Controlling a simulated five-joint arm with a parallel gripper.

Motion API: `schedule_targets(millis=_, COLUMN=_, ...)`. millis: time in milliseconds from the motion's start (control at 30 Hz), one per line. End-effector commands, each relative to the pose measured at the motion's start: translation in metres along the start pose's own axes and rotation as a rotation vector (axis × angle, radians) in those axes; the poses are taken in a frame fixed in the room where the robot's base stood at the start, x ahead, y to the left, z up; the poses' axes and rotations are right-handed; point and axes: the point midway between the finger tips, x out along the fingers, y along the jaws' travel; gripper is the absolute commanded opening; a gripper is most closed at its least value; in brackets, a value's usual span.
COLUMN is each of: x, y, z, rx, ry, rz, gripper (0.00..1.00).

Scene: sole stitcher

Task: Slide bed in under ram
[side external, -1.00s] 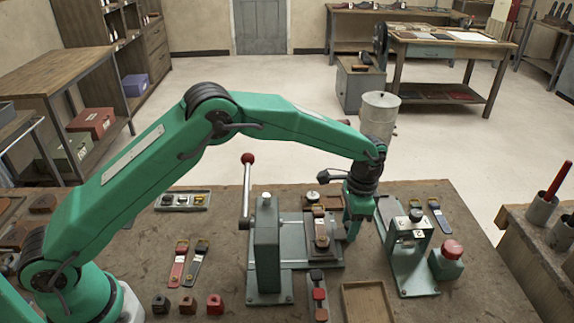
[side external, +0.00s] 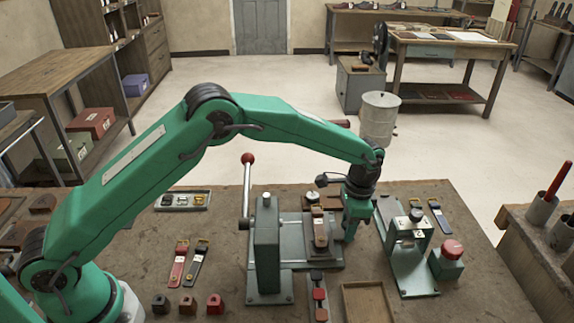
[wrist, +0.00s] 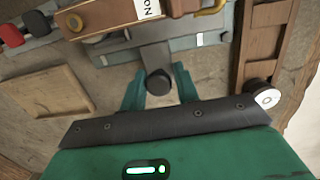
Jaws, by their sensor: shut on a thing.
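The press (side external: 267,245) stands mid-bench, a grey column with a red-balled lever (side external: 247,185). Its grey sliding bed (side external: 333,250) lies right of the column and carries a brown strap (side external: 320,226). In the wrist view the strap (wrist: 110,16) shows at the top, over the grey bed (wrist: 185,45). A dark round knob (wrist: 158,82) on a grey arm projects from the bed. My gripper (side external: 348,236) is at the bed's right side; in the wrist view its teal fingers (wrist: 159,95) are shut around the knob. The ram's underside is not clearly visible.
A shallow wooden tray (side external: 366,302) lies in front of the bed. A second grey device (side external: 410,255) and a red-topped button box (side external: 446,260) stand to the right. Red and dark straps (side external: 180,268) lie left of the press.

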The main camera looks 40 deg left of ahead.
Motion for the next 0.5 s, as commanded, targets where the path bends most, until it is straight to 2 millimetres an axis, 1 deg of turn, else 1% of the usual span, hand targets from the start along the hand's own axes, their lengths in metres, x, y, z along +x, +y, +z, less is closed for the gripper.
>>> schedule_targets(millis=500, x=0.002, y=0.003, z=0.022, rx=0.004, ry=-0.005, rz=0.004, gripper=0.18)
